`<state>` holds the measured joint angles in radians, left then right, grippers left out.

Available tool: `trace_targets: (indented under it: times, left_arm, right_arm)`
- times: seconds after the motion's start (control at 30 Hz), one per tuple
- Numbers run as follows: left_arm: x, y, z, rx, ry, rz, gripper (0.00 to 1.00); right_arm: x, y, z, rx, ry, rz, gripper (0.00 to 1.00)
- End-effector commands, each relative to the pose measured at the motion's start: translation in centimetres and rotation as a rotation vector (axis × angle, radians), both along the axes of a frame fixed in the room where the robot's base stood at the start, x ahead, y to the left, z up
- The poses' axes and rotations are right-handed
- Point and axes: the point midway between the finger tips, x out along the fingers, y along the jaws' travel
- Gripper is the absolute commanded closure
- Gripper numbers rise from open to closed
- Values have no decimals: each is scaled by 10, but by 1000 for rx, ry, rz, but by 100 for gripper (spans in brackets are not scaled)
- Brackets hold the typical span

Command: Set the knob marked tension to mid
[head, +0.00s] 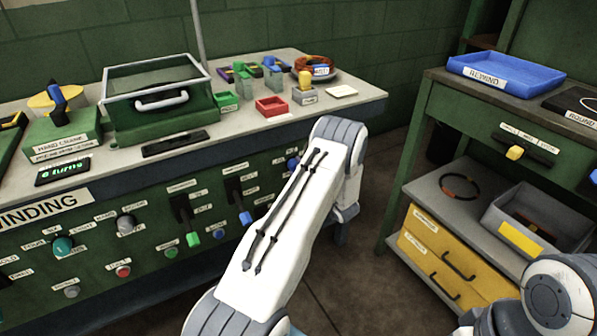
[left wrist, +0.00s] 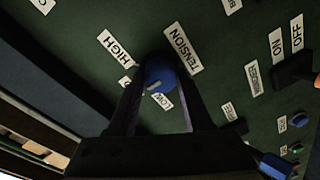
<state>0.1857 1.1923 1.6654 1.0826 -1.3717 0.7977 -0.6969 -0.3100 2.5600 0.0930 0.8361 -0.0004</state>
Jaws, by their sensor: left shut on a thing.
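The tension knob (left wrist: 160,76) is blue and round, on a green panel beside the TENSION label (left wrist: 182,48) in the left wrist view. The HIGH label (left wrist: 113,47) is up and left of it, the LOW label (left wrist: 163,101) below, and a small partly hidden label lies between them. A pale mark shows on the knob's lower part; its exact setting is unclear. My left gripper (left wrist: 158,88) is shut on the knob, one dark finger on each side. In the head view my white left arm hides the gripper and knob. My right gripper is out of view.
An ON/OFF switch (left wrist: 293,68) sits on the panel to the right. In the head view, levers with green (head: 193,238) and blue (head: 246,218) handles and several other knobs are left of my arm. A shelf unit (head: 425,125) stands at the right.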

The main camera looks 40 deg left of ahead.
Motion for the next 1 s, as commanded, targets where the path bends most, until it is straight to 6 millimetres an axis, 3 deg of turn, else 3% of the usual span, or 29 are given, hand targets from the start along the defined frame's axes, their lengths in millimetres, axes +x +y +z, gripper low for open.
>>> trace_targets:
  times: [0.63,0.67,0.7,1.0]
  left_arm:
    - [-1,0,-1,-21,-44,0,100]
    - [-1,0,-1,-21,-44,0,38]
    - [-1,0,-1,-21,-44,0,23]
    - [0,0,0,-20,-44,0,20]
  right_arm:
    - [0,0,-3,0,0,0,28]
    - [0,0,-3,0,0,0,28]
    - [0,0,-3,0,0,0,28]
    - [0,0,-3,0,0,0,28]
